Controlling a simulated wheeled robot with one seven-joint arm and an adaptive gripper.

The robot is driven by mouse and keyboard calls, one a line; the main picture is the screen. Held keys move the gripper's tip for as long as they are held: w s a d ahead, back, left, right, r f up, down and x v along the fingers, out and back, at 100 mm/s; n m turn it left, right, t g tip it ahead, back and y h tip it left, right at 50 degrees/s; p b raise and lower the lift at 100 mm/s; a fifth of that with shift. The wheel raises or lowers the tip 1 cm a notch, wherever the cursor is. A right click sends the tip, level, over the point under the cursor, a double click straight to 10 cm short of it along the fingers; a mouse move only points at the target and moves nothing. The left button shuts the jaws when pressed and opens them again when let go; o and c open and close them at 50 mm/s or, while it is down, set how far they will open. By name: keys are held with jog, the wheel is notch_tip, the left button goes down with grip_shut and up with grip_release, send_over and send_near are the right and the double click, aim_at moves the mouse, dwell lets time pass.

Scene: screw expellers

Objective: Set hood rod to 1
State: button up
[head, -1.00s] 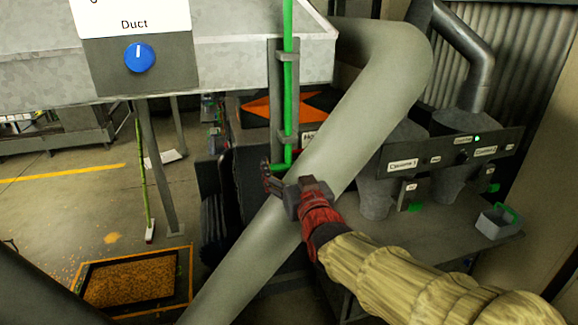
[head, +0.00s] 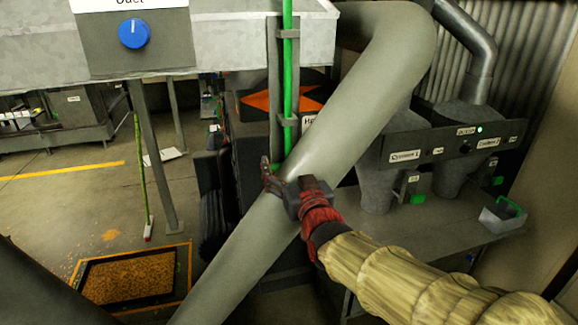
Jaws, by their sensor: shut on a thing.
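The green hood rod (head: 287,75) runs upright through grey brackets on a post under the metal hood (head: 225,45). Its lower end shows below the lower bracket, beside the thick grey pipe. My gripper (head: 268,175) is at this lower end, shut on it. The fingers and part of the pipe hide the exact contact. A label behind the rod is mostly hidden by the pipe, and I see no number marks on the rod.
The thick grey pipe (head: 330,140) crosses close by my gripper. A blue knob (head: 134,33) is on the panel at upper left. A control panel (head: 440,147) and a small bin (head: 502,215) are at right. A tray of grain (head: 130,277) lies on the floor.

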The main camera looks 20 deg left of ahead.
jog(key=o, duration=1.7)
jog(key=v, duration=1.2)
jog(key=shift+a, duration=0.1)
